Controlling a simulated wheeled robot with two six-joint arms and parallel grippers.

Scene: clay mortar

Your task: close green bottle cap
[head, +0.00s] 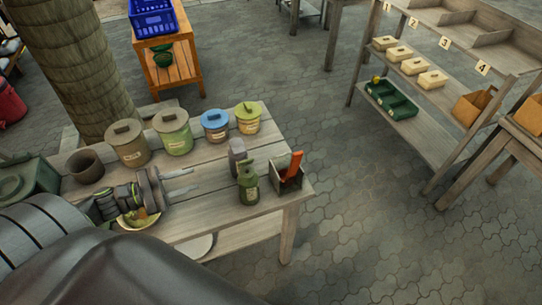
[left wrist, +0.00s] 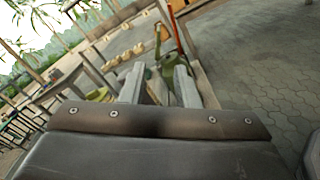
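The green bottle (head: 248,186) stands upright near the right end of the wooden table, with a green top piece. I cannot tell how its cap sits. It also shows beyond my fingers in the left wrist view (left wrist: 168,72). My left gripper (head: 192,181) is over the table, left of the bottle, fingers pointing right toward it. In the left wrist view its two fingers (left wrist: 160,86) are apart with nothing held between them. My right gripper is in neither view.
A grey block-like item (head: 237,156) stands behind the bottle. A box with an orange-red handled item (head: 290,173) is just right of it. Several lidded pots, including a blue-lidded one (head: 215,125), line the back. A bowl (head: 140,218) lies under my left wrist.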

